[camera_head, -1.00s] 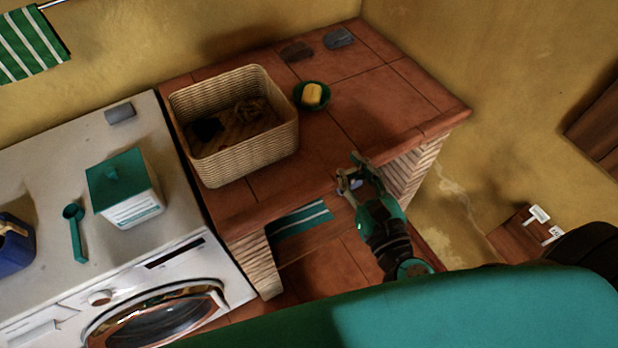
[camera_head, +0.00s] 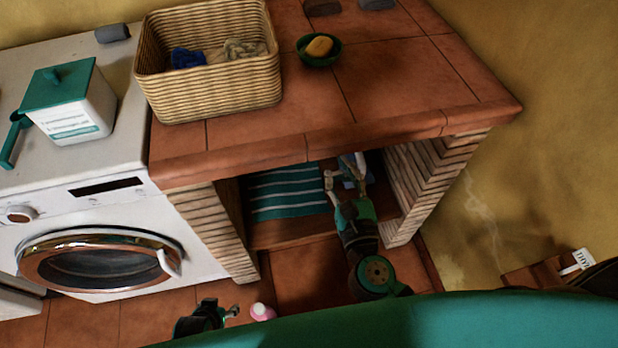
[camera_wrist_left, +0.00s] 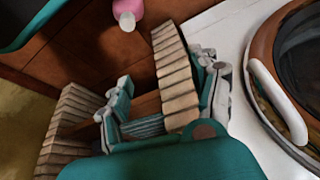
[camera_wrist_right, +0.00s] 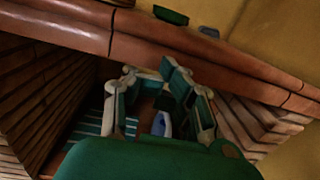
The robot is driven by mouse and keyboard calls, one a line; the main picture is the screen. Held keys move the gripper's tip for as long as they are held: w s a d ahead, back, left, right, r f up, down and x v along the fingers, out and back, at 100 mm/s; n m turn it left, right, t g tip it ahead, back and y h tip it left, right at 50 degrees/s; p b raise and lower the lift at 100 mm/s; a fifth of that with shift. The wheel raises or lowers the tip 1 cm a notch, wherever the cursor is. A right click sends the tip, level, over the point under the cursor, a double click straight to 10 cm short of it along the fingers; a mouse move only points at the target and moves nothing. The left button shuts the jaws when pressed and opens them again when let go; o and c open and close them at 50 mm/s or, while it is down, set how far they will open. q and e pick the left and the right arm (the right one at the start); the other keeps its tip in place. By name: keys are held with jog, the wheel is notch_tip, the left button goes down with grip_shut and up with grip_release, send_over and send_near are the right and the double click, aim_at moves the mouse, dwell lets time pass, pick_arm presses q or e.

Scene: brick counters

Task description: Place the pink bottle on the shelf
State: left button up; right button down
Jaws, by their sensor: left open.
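The pink bottle (camera_head: 262,312) stands on the tiled floor in front of the counter, with its pale cap up. It also shows at the top of the left wrist view (camera_wrist_left: 127,10). My left gripper (camera_head: 232,312) is just left of it in the head view, open and empty, apart from the bottle. The wooden shelf (camera_head: 280,234) is under the brick counter, with a green-striped cloth (camera_head: 285,192) on it. My right gripper (camera_head: 345,170) reaches into this space. A blue and white object (camera_wrist_right: 162,123) shows between its fingers; I cannot tell if they grip it.
The tiled counter top (camera_head: 400,80) overhangs the shelf, between brick pillars (camera_head: 215,230) and (camera_head: 430,180). A wicker basket (camera_head: 205,95) and a green soap dish (camera_head: 318,60) stand on top. A washing machine (camera_head: 150,215) is at the left.

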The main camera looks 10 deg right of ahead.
pick_arm(q)
jog(key=w+d+r+t+b, duration=0.1)
jog(key=w+r+t+b, duration=0.2)
jog(key=r+b, duration=0.7)
jog(key=w+b, duration=0.1)
jog(key=b, duration=0.5)
jog(key=shift+w+r+b, duration=0.25)
jog(key=shift+w+b, duration=0.05)
jog(key=shift+w, duration=0.05)
pick_arm(e)
jog(key=w+a+f, duration=0.2)
jog(key=a+f, duration=0.1)
jog(key=f, duration=0.4)
jog(key=w+a+f, duration=0.1)
jog(key=a+f, duration=0.2)
jog(key=f, duration=0.4)
jog(key=w+a+f+y, duration=0.1)
jog(key=w+a+f, duration=0.1)
jog(key=f, duration=0.5)
jog(key=shift+w+a+f+n, duration=0.3)
jog(key=shift+w+a+f, duration=0.05)
jog(key=shift+a+f, duration=0.1)
